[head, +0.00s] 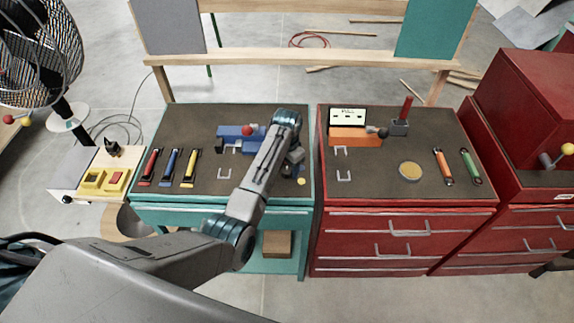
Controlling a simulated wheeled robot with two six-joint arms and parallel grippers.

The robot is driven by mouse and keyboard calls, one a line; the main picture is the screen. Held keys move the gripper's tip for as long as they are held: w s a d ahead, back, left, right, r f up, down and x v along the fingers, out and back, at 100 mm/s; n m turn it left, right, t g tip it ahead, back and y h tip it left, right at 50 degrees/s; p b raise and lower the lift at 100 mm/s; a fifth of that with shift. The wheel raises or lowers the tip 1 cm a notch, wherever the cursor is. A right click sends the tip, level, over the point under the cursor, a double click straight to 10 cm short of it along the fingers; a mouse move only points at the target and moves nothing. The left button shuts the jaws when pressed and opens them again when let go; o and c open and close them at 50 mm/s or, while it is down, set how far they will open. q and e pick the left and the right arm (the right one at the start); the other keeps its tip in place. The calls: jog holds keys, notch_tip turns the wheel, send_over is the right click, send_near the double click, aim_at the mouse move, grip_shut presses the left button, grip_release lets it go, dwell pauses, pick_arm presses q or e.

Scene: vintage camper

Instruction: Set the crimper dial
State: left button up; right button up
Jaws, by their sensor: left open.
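A blue bench tool (231,131) with a red ball knob (247,130) sits on the teal bench's dark top; it may be the crimper. My left arm covers its right part, and no dial can be made out on it. My left gripper (291,170) is open, pointing down at the right of the blue tool, close to the bench top. Whether it touches anything cannot be told. A small yellow round piece (301,181) lies just below it. An orange bench tool (354,138) with a dark ball-ended lever stands on the red bench. My right gripper is out of view.
Red, blue and yellow-handled tools (170,166) lie left on the teal bench (222,213). The red bench (408,211) holds a round tan disc (410,171), orange and green-handled tools (457,166), and an upright red handle (404,110). A fan (38,55) stands far left.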

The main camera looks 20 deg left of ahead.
pick_arm(q)
jog(key=shift+f, duration=0.6)
jog(key=c, duration=1)
